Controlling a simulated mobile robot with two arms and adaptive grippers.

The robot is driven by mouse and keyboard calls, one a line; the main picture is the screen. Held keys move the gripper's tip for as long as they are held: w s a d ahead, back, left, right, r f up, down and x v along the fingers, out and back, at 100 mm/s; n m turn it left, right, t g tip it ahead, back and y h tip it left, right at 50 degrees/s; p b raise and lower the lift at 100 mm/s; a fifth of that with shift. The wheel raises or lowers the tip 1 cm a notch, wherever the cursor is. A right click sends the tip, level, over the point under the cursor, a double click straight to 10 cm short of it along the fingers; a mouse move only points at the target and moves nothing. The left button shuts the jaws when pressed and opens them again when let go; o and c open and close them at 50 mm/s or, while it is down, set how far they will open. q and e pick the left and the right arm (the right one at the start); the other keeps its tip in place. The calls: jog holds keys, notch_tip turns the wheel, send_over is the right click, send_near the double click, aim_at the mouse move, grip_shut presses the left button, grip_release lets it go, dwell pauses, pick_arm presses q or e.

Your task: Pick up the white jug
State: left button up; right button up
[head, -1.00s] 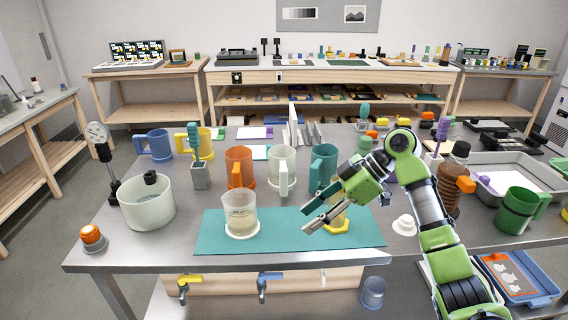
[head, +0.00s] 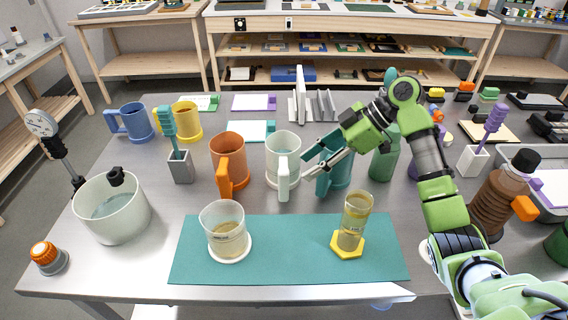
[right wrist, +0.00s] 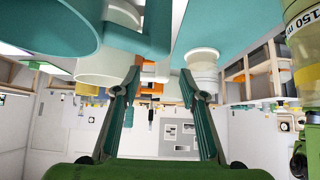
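The white jug (head: 284,145) stands upright on the metal table, its handle facing the front edge. An orange jug (head: 228,152) is left of it and a teal jug (head: 338,178) right of it. My right gripper (head: 309,162) is open and empty, just right of the white jug and in front of the teal jug, partly hiding the teal one. In the right wrist view my two fingers (right wrist: 160,85) are apart with nothing between them, and a pale jug, likely the white one, shows left of them. My left gripper is not in view.
A teal mat (head: 290,262) in front carries a beaker (head: 226,230) and a measuring cylinder (head: 355,215). A white pot (head: 112,215) stands left. A brown bottle (head: 492,205) stands right, near my arm. Blue (head: 135,122) and yellow (head: 187,122) jugs stand behind.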

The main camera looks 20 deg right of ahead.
aim_at(283, 183)
jog(key=p+x, duration=0.1)
jog(key=x, duration=0.2)
jog(key=p+x, duration=0.1)
jog(key=x, duration=0.2)
jog(key=p+x, duration=0.1)
jog(key=x, duration=0.2)
jog(key=shift+s+a+f, duration=0.15)
jog(key=shift+s+a, duration=0.05)
jog(key=shift+a, duration=0.15)
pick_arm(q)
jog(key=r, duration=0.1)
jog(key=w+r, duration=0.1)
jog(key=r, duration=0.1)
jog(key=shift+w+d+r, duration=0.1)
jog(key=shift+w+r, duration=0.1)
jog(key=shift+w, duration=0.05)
pick_arm(e)
jog(key=shift+f, duration=0.2)
grip_shut()
jog(key=shift+w+r, duration=0.1)
jog(key=shift+w, duration=0.05)
